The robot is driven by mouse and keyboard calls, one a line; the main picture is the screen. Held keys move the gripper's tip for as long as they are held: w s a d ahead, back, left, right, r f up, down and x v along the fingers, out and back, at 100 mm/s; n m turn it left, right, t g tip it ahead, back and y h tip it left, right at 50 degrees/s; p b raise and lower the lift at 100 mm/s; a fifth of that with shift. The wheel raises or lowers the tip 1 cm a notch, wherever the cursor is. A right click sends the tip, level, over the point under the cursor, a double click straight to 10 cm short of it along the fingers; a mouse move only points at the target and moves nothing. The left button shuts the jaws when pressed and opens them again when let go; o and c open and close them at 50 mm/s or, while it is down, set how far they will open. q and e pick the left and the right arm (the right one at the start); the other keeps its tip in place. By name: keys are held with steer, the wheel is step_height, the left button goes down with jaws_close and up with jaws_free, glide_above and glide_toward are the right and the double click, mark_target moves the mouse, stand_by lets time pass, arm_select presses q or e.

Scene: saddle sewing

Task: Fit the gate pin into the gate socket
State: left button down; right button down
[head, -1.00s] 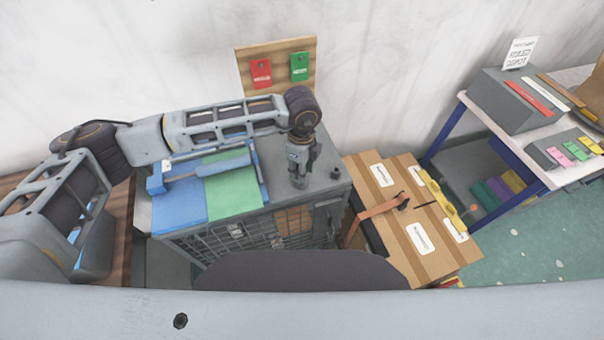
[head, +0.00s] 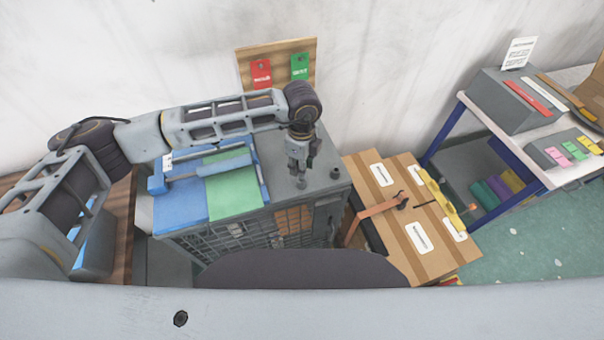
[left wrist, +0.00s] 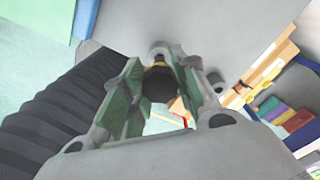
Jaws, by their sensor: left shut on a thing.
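My left gripper (head: 297,168) points down over the right part of the grey top of the mesh cage (head: 285,195). In the left wrist view, its two green-padded fingers (left wrist: 158,88) are shut on a dark round piece with a yellow band, which I take to be the gate pin (left wrist: 158,82). A pale grey round fitting (left wrist: 158,50) shows just beyond it, perhaps the gate socket. I cannot tell whether the pin touches it. In the head view a small dark spot shows under the fingertips; the pin is not clear there. My right gripper is not in view.
A dark knob (head: 335,173) stands on the cage top, right of the gripper. Cardboard boxes (head: 420,215) stand to the right, before a blue-legged table (head: 560,175).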

arm_select(q)
steer(key=shift+r, duration=0.75)
stand_by(0.4)
steer(key=shift+r+p, duration=0.85)
steer(key=shift+r, duration=1)
steer(key=shift+d, duration=0.1)
